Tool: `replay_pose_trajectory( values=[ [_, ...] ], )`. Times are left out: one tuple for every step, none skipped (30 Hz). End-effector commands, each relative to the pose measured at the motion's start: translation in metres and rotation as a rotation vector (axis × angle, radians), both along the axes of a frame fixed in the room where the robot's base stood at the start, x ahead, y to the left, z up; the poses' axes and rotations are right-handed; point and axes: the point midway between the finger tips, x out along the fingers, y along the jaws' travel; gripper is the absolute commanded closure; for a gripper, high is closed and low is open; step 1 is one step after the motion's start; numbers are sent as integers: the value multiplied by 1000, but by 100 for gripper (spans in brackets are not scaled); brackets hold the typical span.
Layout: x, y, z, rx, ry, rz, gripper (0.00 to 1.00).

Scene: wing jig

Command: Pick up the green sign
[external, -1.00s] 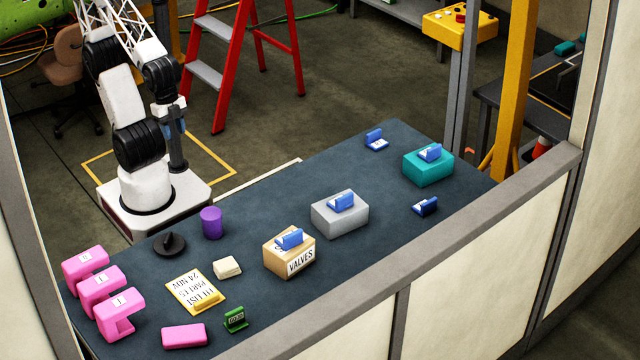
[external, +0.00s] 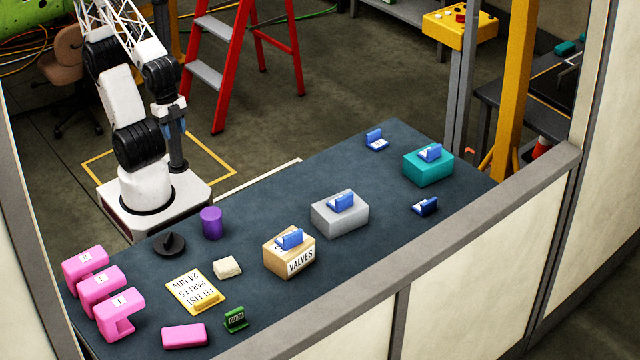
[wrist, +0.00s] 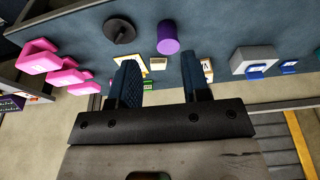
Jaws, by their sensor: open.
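The small green sign (external: 236,319) stands near the front edge of the table in the external view, right of a flat pink block. In the wrist view the sign (wrist: 148,85) shows small and far off between the fingers, close to the left one. My gripper (wrist: 161,72) is open and empty, with its two dark blue fingers wide apart. It is well away from the sign, back on the robot's side of the table, and touches nothing that I can see.
A yellow clipboard (external: 196,292), a cream block (external: 227,268) and a tan VALVES box (external: 289,253) stand around the sign. A purple cylinder (external: 211,223) and pink brackets (external: 86,264) are nearby. A raised wall ledge (external: 330,310) borders the front. The table between the boxes is clear.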

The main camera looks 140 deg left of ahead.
Motion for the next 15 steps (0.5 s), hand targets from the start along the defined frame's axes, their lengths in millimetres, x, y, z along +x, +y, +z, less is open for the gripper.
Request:
replay_pose_trajectory(
  values=[
    [0,0,0,0,0,0,56],
    [0,0,0,0,0,0,56],
    [0,0,0,0,0,0,56],
    [0,0,0,0,0,0,56],
    [0,0,0,0,0,0,56],
    [0,0,0,0,0,0,56],
    [0,0,0,0,0,0,56],
    [0,0,0,-1,0,1,56],
    [1,0,0,-1,2,2,56],
    [2,0,0,-4,3,3,56],
    [3,-1,1,-5,5,6,56],
    [4,-1,1,-10,8,10,56],
    [6,-2,1,-14,11,14,56],
    [8,-2,1,-20,16,20,56],
    [11,-3,2,-28,22,28,56]
  ],
)
